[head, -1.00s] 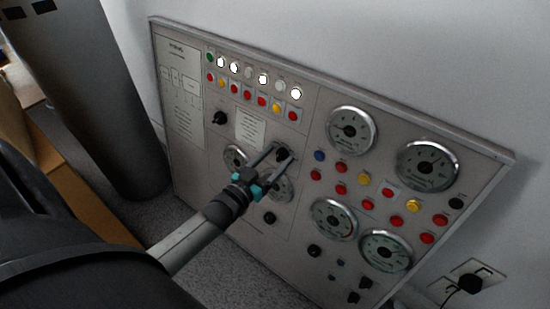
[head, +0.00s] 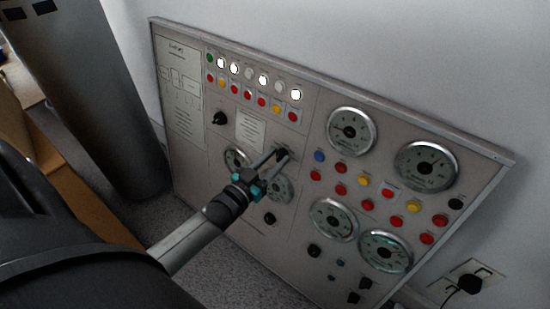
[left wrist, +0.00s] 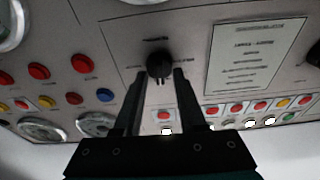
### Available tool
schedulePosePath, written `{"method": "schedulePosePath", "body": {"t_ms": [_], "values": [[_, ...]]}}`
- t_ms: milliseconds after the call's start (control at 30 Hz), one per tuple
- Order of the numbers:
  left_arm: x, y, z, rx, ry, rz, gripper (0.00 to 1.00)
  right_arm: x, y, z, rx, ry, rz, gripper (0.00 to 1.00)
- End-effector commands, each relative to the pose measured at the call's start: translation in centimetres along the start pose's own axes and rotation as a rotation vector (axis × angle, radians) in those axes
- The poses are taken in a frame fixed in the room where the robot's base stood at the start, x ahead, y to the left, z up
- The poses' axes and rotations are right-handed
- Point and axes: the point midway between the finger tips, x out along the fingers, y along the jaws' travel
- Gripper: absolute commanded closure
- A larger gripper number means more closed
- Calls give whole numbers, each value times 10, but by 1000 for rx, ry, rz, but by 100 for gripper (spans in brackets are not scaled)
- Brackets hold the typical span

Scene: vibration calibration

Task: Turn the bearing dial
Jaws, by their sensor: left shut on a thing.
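A black bearing dial (left wrist: 160,62) is on the grey control panel (head: 225,205). In the left wrist view it sits between the two fingertips, and in the head view the fingers mostly cover it. My left gripper (head: 280,156) reaches up to the panel from the lower left and is shut on this dial; its dark fingers also show in the left wrist view (left wrist: 160,76). My right gripper is in neither view.
Round gauges (head: 351,131), coloured buttons (head: 362,180) and other black knobs (head: 219,118) surround the dial. A white label (head: 251,126) is left of it. A dark column (head: 95,110) stands left of the panel, and a wall socket (head: 470,281) is at lower right.

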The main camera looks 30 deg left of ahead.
Motion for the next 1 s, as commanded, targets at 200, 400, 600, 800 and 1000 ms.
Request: {"method": "schedulePosePath", "body": {"t_ms": [200,400,600,800,1000], "values": [[0,1,-1,123,-1,26,100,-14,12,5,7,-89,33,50],[0,1,-1,286,-1,60,100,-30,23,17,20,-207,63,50],[0,2,0,451,-1,93,100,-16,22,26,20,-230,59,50],[0,2,0,585,-1,120,100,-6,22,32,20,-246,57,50],[0,2,1,676,-1,138,100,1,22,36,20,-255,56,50]]}}
